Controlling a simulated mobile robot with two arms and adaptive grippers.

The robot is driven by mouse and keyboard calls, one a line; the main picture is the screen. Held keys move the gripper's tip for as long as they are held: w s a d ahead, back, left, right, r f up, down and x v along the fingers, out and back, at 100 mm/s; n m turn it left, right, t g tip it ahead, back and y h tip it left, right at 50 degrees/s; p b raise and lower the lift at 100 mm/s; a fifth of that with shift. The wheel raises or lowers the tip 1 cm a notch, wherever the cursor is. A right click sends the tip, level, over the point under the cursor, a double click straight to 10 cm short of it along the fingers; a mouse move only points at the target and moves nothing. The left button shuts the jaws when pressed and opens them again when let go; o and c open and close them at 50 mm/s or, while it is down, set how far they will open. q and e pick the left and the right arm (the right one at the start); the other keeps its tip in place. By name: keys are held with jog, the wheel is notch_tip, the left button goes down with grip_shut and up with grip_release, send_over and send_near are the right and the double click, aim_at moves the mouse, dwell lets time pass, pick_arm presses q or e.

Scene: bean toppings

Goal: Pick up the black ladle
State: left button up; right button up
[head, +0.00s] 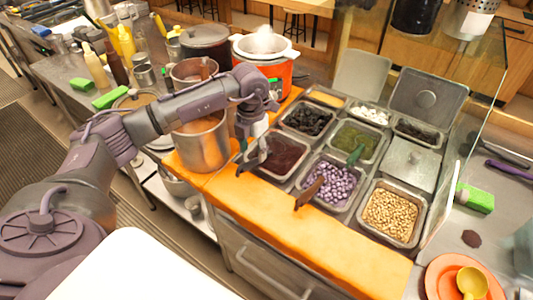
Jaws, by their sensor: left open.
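My left gripper (252,158) is open, pointing down at the left edge of the bin of dark red bean paste (282,152). Its fingers hide part of that bin's rim. I cannot clearly make out a black ladle; any handle near the fingers is hard to tell from the gripper itself. A dark brown utensil handle (308,192) leans out of the bin of purple beans (336,182), to the right of my gripper and apart from it. My right gripper is not in view.
A steel pot (204,148) stands close to the left of my gripper. The orange counter edge (300,232) runs in front of the bins and is mostly clear. A glass guard (468,115) rises at the right.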

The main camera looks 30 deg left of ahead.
aim_at(251, 161)
pick_arm(q)
jog(key=shift+s+f+p, duration=0.15)
jog(key=shift+f+p, duration=0.15)
jog(key=shift+f, duration=0.15)
jog(key=f, duration=0.1)
jog(key=f+p, duration=0.1)
jog(key=f, duration=0.1)
jog(key=shift+s+a+f, duration=0.1)
jog(key=shift+a+f, duration=0.1)
jog(key=shift+f, duration=0.45)
jog(key=shift+c, duration=0.3)
grip_shut()
